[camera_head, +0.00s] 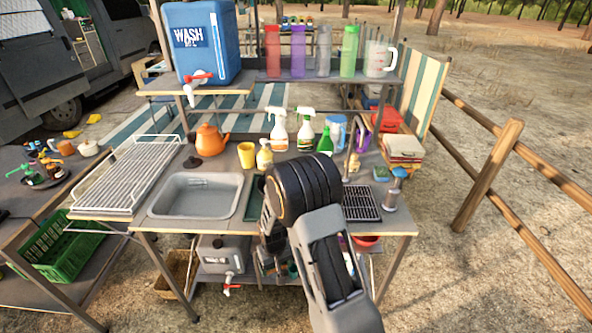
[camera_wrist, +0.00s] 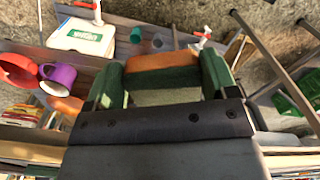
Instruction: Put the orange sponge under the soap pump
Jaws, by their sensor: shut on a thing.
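The orange sponge (camera_wrist: 162,62) shows in the wrist view between the two green fingers of my gripper (camera_wrist: 163,77), which is shut on it. In the head view my arm hides the sponge, and the gripper is mostly covered too. A grey soap pump with a blue top (camera_head: 393,190) stands upright at the right end of the counter, right of the black drying grid. My gripper is apart from both.
A grey sink (camera_head: 195,195) and a white dish rack (camera_head: 125,175) fill the counter's left side. A green-blue sponge (camera_head: 381,173) lies near the grey pump. Spray bottles (camera_head: 306,130) and a tap stand behind. The wrist view shows a purple mug (camera_wrist: 57,78) and a white container (camera_wrist: 82,36).

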